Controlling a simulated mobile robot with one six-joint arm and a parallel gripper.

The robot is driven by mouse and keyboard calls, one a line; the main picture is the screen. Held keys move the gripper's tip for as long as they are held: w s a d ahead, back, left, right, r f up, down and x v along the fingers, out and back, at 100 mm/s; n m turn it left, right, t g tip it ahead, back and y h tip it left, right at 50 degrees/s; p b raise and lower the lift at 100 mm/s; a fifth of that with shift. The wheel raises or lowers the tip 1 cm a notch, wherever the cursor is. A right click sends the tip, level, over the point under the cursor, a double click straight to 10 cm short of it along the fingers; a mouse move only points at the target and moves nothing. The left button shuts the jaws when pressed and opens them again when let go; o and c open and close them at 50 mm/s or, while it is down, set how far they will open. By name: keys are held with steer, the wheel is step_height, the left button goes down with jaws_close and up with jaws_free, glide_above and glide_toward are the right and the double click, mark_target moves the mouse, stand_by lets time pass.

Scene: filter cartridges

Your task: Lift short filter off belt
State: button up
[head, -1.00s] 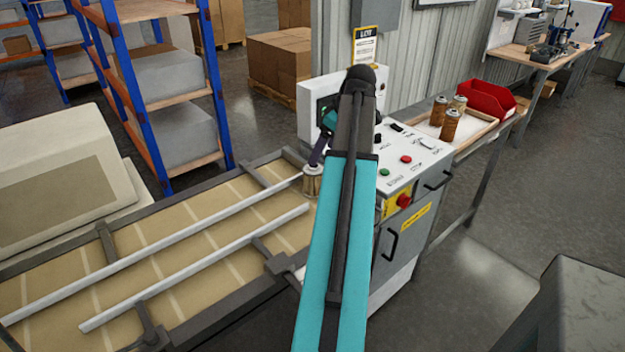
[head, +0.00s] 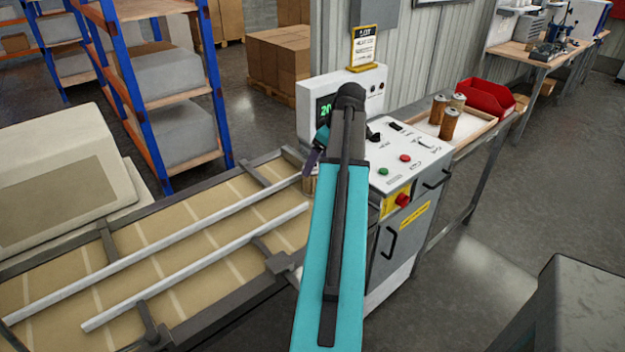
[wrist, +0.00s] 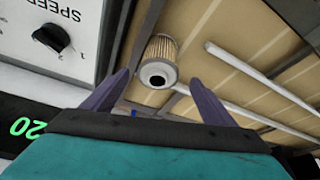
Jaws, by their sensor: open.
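The short filter (wrist: 158,62) has tan pleats and a pale metal end cap with a dark hole. It stands at the belt's far end, by the control cabinet. In the head view only a sliver of the filter (head: 309,186) shows beside my arm. My gripper (wrist: 159,80) is open, with its purple fingers to either side of the filter in the picture. The filter shows just past the fingertips, with gaps on both sides. In the head view my gripper (head: 310,166) is partly behind my arm, just above the filter. The belt (head: 190,222) is tan with pale cross stripes.
Two white guide rails (head: 200,262) run along the belt. The control cabinet (head: 405,165), with knobs and a green display, stands close beside my gripper. Several brown filters (head: 449,125) and a red bin (head: 487,97) are on the bench behind it.

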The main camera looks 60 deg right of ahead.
mark_target(313, 178)
steer(key=shift+p+x, duration=0.75)
steer(key=shift+x, duration=1.8)
steer(key=shift+w+d, duration=0.15)
steer(key=c, duration=1.2)
